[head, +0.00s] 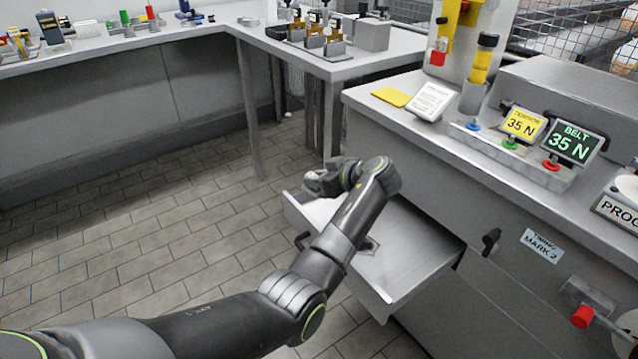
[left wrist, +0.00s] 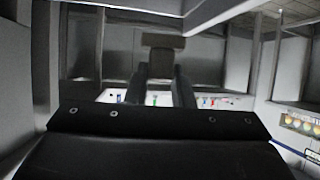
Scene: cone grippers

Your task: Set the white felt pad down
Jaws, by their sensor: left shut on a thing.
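My left gripper (head: 320,184) is above the far left part of the open metal drawer (head: 415,250), at the end of the arm that reaches in from the lower left. In the left wrist view its two dark fingers (left wrist: 160,78) are closed on a small flat piece, which I take for the white felt pad (left wrist: 163,41). It looks grey-brown in the shade there. In the head view the gripper hides the pad, and I cannot tell how far it is above the drawer floor. My right gripper is not in view.
The drawer juts from a grey cabinet under a worktop with a yellow pad (head: 391,97), a white card (head: 432,101) and two displays reading 35 N (head: 572,144). A dark thing (head: 368,246) shows by my arm in the drawer. Tiled floor (head: 150,225) is clear at left.

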